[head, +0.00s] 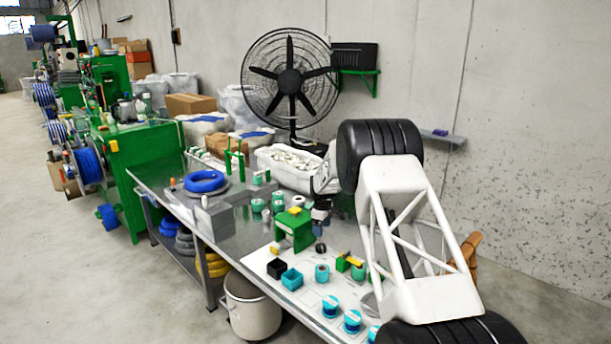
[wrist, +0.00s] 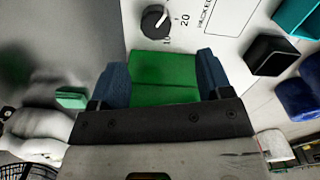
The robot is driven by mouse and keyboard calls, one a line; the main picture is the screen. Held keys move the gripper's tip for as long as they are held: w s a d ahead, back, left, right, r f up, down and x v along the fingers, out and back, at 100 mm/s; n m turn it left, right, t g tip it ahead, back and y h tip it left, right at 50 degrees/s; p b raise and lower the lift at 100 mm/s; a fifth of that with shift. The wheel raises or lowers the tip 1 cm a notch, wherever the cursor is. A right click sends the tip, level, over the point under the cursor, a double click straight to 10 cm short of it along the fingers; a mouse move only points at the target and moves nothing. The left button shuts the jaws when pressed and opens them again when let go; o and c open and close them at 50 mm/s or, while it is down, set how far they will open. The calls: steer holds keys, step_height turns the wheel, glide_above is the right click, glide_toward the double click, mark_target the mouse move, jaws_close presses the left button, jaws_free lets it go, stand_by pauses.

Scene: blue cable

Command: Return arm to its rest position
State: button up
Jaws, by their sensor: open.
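My gripper (wrist: 160,72) is open in the wrist view, its two blue fingers spread apart. A green block (wrist: 163,70) shows between and beyond the fingers; I cannot tell whether they touch it. My white arm reaches in from the right and hides part of the table. A blue cable coil (head: 205,181) lies on a grey round base at the table's left part, away from my gripper.
The metal table (head: 160,183) holds a white panel with a black knob (wrist: 155,19), a black box (head: 277,268), a teal box (head: 292,279) and several teal spools. A white bin (head: 285,172) and a large fan (head: 290,80) stand behind. Open floor lies left.

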steer(key=s+d+r+m+t, duration=0.1)
steer(key=s+d+r+m, duration=0.2)
steer(key=s+r, duration=1.3)
steer(key=s+d+r+m, duration=0.4)
steer(key=s+r, duration=1.1)
steer(key=s, duration=0.4)
steer(key=s+d+m, duration=0.1)
steer(key=s+m, duration=0.1)
steer(key=s, duration=1.8)
steer(key=s+d+f+m+t, duration=0.1)
steer(key=s+d+m, duration=0.1)
steer(key=s, duration=1.7)
steer(key=shift+s+f+m+t, duration=0.3)
steer(key=shift+s+m, duration=0.1)
steer(key=shift+m, duration=0.4)
